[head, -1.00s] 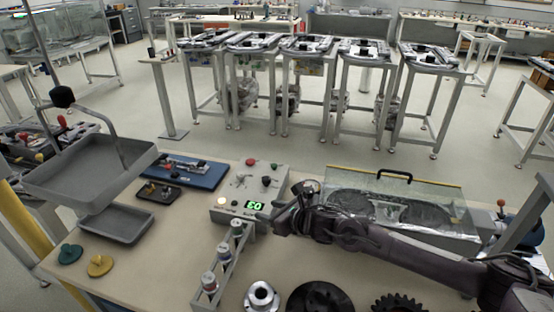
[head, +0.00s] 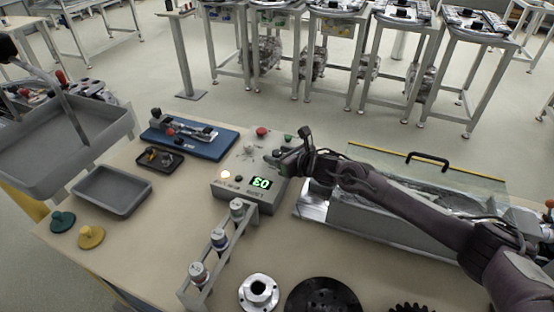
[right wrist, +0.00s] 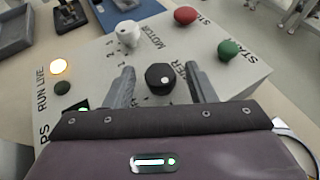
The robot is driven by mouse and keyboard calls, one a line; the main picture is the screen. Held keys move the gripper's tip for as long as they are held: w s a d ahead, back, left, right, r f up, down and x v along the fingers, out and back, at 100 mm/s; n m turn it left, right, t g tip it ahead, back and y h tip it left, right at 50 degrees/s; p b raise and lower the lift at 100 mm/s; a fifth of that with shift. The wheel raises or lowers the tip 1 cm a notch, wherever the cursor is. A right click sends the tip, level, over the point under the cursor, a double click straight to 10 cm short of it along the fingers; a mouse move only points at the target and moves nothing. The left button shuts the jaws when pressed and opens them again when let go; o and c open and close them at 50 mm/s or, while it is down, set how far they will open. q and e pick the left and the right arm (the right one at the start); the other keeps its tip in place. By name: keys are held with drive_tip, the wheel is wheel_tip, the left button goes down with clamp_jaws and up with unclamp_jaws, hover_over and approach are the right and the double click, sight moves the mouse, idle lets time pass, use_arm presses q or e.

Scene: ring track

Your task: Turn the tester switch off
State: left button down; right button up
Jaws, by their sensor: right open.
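The grey tester box (head: 228,190) stands mid-table in the head view, with a lit lamp (head: 225,175) and a green display (head: 261,183). In the head view my right gripper (head: 274,158) is over the box's right part. My left gripper is not in view.
Close by on the box are a white knob (right wrist: 129,35) marked "MOTOR", a red button (right wrist: 185,16) and a green button (right wrist: 229,49). A clear-lidded case (head: 425,175) lies right of the box. A bottle rack (head: 222,248) stands in front, a blue tray (head: 215,150) behind left.

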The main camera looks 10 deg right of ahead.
drive_tip(key=shift+w+a+f, duration=0.2)
drive_tip(key=shift+w+f, duration=0.05)
drive_tip(key=shift+w, duration=0.1)
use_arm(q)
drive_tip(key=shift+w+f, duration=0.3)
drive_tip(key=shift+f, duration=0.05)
use_arm(e)
drive_tip(key=shift+w+r, duration=0.1)
drive_tip(key=c, duration=1)
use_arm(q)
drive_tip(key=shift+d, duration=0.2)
use_arm(e)
drive_tip(key=shift+o, duration=0.2)
